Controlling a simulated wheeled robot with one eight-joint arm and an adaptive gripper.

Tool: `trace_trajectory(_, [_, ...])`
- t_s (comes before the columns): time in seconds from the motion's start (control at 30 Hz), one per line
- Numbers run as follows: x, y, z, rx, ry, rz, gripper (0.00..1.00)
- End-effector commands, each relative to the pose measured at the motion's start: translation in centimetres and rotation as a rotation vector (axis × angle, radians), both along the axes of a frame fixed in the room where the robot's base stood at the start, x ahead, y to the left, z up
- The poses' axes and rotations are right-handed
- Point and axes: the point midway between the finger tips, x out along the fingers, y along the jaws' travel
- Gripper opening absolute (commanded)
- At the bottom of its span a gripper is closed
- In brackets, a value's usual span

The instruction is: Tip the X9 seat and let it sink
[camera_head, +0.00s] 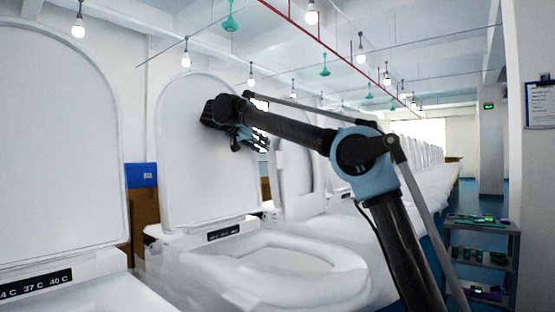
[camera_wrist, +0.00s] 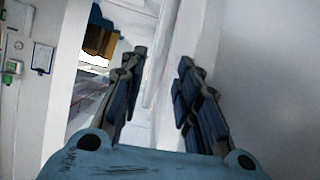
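No X9 mark can be read. A white toilet in the middle of the head view has its broad lid (camera_head: 190,165) upright and its seat ring (camera_head: 215,268) lying flat on the bowl. My gripper (camera_head: 258,142) is in front of the upper right part of that lid. In the wrist view the gripper's two dark fingers (camera_wrist: 160,85) stand apart with nothing held between them. A smooth pale surface (camera_wrist: 270,70), which looks like the lid, fills the right side there. I cannot tell whether a finger touches it.
Another white toilet with a raised lid (camera_head: 55,140) stands at left, with a temperature label (camera_head: 38,284). A raised ring-shaped seat (camera_head: 293,175) stands behind, in a long toilet row. A shelf rack (camera_head: 480,250) stands at right beside the aisle.

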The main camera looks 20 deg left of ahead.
Motion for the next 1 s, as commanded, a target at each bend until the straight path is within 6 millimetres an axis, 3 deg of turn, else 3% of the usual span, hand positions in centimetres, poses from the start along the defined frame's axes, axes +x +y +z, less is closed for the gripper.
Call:
trace_trajectory(0.53, [7.8, -3.7, -3.5, 0.0, 0.001, -0.001, 0.3])
trace_trajectory(0.73, [9.2, -4.3, -4.2, 0.0, 0.001, 0.0, 0.3])
trace_trajectory(1.0, [9.6, -4.4, -4.4, -0.001, 0.0, 0.0, 0.3])
